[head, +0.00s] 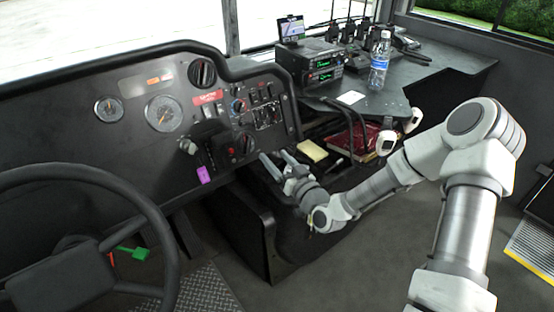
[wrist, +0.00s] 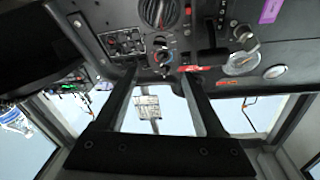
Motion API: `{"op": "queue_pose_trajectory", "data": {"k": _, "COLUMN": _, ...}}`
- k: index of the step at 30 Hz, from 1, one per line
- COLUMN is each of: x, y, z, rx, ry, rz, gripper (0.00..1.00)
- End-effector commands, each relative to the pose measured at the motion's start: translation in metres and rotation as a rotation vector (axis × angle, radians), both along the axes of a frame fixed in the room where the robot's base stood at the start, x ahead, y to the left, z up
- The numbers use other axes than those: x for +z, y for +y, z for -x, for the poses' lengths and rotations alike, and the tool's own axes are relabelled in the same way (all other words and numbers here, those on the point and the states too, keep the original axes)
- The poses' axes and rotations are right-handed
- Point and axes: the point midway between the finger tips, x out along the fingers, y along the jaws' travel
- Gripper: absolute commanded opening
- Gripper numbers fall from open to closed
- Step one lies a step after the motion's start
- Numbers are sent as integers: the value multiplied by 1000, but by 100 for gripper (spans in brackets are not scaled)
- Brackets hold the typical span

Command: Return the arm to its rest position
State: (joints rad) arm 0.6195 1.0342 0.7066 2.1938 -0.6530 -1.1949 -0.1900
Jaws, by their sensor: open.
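My arm comes in from the right in the head view, bent at the elbow, with the forearm reaching left toward the dashboard. My gripper (head: 276,165) is open in front of the lower right part of the dashboard (head: 150,85). In the wrist view my gripper (wrist: 160,85) shows two dark fingers spread apart with nothing between them. The control panel with knobs and switches (wrist: 160,45) lies beyond the fingertips. I cannot tell from these frames whether the fingertips touch anything.
The steering wheel (head: 135,205) is at the left. A radio (head: 318,65), a water bottle (head: 380,60) and several handsets stand on the dark desk (head: 385,98) at the back right. A red book (head: 352,140) and a yellow pad (head: 312,150) lie below. Floor is clear at front centre.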

Motion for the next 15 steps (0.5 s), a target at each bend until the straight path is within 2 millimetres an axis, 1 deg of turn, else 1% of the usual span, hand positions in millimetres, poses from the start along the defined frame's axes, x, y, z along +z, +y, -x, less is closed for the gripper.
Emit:
{"op": "queue_pose_trajectory", "data": {"k": 9, "x": 0, "y": 1, "z": 0, "rx": 5, "ry": 5, "rz": 13, "gripper": 71}}
{"op": "queue_pose_trajectory", "data": {"k": 11, "x": 0, "y": 2, "z": 0, "rx": 12, "ry": 18, "rz": 40, "gripper": 71}}
{"op": "queue_pose_trajectory", "data": {"k": 15, "x": 0, "y": 4, "z": 1, "rx": 42, "ry": 81, "rz": 164, "gripper": 71}}
